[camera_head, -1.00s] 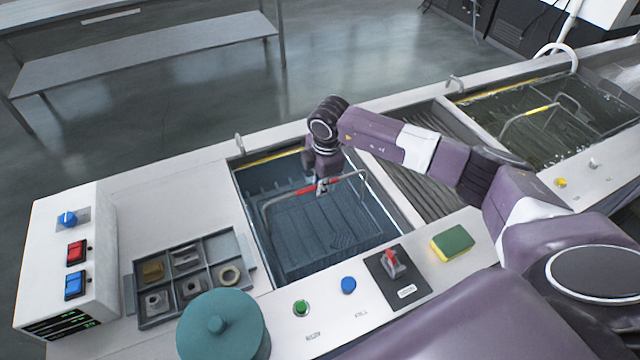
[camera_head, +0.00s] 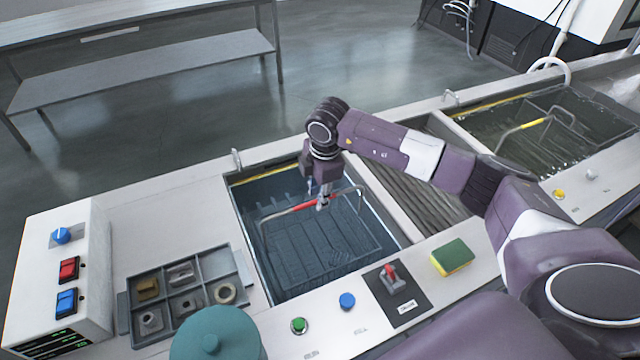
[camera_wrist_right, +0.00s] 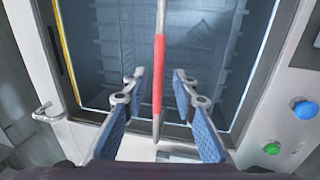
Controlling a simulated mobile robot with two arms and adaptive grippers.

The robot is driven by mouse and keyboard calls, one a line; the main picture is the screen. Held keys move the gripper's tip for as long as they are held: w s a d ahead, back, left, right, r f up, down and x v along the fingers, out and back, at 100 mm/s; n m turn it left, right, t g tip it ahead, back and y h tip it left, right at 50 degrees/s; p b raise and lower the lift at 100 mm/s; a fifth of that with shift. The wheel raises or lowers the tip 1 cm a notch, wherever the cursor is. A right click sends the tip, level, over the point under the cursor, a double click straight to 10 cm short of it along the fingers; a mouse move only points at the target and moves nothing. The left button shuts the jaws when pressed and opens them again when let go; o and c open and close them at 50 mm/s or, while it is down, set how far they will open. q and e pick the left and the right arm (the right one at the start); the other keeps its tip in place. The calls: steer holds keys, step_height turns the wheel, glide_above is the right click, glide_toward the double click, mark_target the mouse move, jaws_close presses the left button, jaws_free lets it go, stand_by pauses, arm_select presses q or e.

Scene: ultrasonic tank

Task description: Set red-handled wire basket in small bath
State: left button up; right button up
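The red-handled wire basket (camera_head: 283,215) sits down inside the small bath (camera_head: 236,200), its body under the dark water and its handle bar standing above. Whether it touches the bath floor I cannot tell. My right gripper (camera_head: 324,202) points down at the red grip. In the right wrist view the fingers (camera_wrist_right: 157,88) are spread, one on each side of the red grip (camera_wrist_right: 158,65), with a gap on both sides. My left gripper is not in view.
A larger bath with a yellow-handled basket (camera_head: 522,127) lies at the right, past a ribbed drain section (camera_head: 425,195). In front are a parts tray (camera_head: 247,268), a teal lidded pot (camera_head: 215,335), buttons, a red switch (camera_head: 392,275) and a sponge (camera_head: 453,257). A control box (camera_head: 85,265) stands left.

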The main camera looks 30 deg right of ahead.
arm_select(q)
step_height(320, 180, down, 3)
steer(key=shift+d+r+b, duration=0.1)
steer(key=shift+b, duration=1.05)
arm_select(e)
step_height(320, 180, up, 8)
steer(key=s, duration=0.1)
steer(key=shift+s+r, duration=0.15)
steer(key=shift+s, duration=0.15)
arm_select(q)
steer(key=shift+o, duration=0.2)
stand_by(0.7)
